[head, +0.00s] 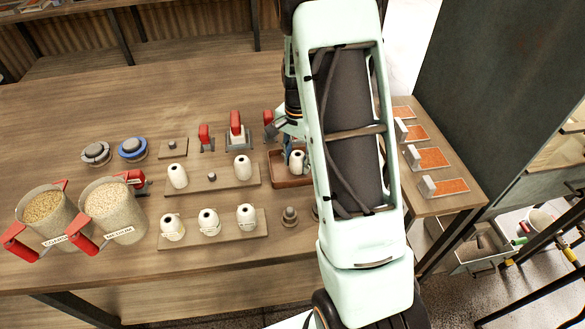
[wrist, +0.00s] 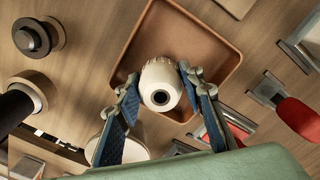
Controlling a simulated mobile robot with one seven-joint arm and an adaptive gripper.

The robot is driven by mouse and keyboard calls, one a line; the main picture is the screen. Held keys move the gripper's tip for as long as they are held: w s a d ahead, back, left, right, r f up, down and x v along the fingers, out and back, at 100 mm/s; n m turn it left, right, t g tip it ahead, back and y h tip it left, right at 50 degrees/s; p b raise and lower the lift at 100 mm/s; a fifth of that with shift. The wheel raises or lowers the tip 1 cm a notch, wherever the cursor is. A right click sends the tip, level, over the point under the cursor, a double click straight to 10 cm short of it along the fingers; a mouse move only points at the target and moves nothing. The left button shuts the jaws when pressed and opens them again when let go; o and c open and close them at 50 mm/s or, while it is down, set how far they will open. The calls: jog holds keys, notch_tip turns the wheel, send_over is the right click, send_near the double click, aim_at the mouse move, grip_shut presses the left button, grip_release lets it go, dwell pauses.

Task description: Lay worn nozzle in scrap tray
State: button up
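The worn nozzle (head: 297,161) is white with a dark bore and stands roughly upright at the scrap tray, a shallow brown tray (head: 278,180). In the wrist view the nozzle (wrist: 160,88) is between my gripper's fingertips (wrist: 158,76), its bored end towards the camera. The fingertips sit close against both sides and look shut on it. The tray (wrist: 222,95) lies behind it in that view; I cannot tell whether the nozzle touches the tray floor. In the head view my arm hides part of the tray and most of my gripper.
Other white nozzles (head: 209,222) stand on two wooden boards left of the tray. Two pots of grain (head: 113,211) are at far left. A side table (head: 450,203) with orange plates is at right.

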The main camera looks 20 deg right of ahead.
jog(key=o, duration=0.4)
notch_tip(320, 180, up, 12)
dwell(0.5)
